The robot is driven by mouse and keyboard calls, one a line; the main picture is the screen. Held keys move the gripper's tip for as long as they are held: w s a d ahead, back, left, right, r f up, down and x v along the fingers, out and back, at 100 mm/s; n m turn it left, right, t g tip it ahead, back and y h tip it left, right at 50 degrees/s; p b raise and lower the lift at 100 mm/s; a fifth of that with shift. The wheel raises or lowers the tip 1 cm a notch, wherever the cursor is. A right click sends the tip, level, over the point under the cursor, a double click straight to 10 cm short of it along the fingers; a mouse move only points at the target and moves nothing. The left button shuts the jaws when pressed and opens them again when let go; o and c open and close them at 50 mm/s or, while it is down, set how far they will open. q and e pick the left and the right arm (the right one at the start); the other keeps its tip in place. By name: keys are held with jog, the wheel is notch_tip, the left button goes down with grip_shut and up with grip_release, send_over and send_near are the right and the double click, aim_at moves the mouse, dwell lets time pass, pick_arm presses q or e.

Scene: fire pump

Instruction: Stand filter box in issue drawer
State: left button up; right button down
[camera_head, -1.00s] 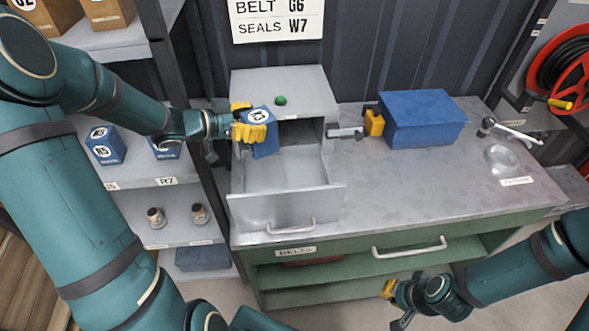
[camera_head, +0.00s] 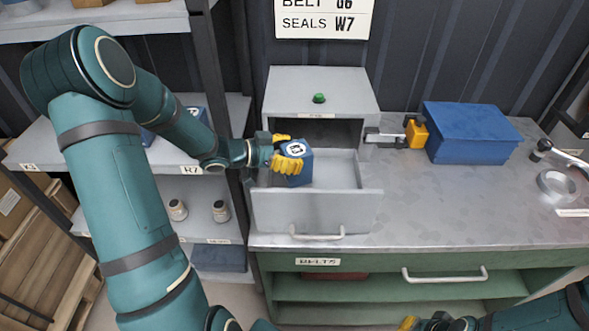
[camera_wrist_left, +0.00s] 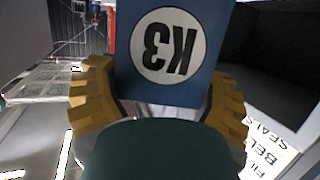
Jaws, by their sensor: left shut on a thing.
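The filter box (camera_head: 306,160) is a small blue box with a white round label. In the left wrist view the box (camera_wrist_left: 165,85) reads K3, upside down. My left gripper (camera_head: 286,152) is shut on it, with yellow fingers on two sides. The open grey issue drawer (camera_head: 315,208) pulls out from a grey cabinet on the bench. The box is over the drawer's left part, near its left wall; I cannot tell whether it touches the drawer floor. My right gripper (camera_head: 412,324) is partly cut off at the bottom edge, its jaws unclear.
Shelves (camera_head: 190,215) with small fittings are at left. The bench top (camera_head: 440,205) in front is clear.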

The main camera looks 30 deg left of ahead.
pick_arm(q)
jog(key=shift+s+f, duration=0.1)
jog(key=shift+f, duration=0.4)
jog(key=shift+f+b, duration=0.4)
jog(key=shift+f, duration=0.95)
jog(key=shift+f, duration=0.2)
jog(key=o, duration=1.2)
jog(key=shift+o, duration=0.2)
